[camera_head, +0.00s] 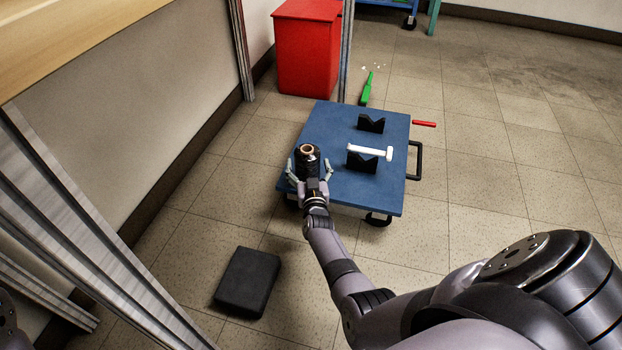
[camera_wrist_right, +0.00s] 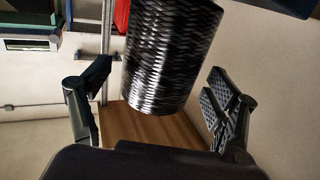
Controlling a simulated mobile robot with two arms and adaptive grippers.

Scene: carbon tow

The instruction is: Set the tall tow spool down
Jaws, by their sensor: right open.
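The tall tow spool (camera_head: 307,156) is black with a tan core end on top. It stands upright at the near left corner of the blue cart top (camera_head: 345,190). My right gripper (camera_head: 311,167) is open, with one finger on each side of the spool. In the right wrist view the woven black spool (camera_wrist_right: 168,60) sits between the spread fingers, with a gap on both sides. The spool's base is hidden behind the gripper in the head view. My left gripper is not in view.
Two black V-blocks stand on the cart; a white-ended roller (camera_head: 369,152) lies on the nearer block (camera_head: 361,165). A cart handle (camera_head: 419,160) is at right. A black box (camera_head: 247,281) lies on the floor. A red bin (camera_head: 306,50) and a green brush (camera_head: 367,88) are behind.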

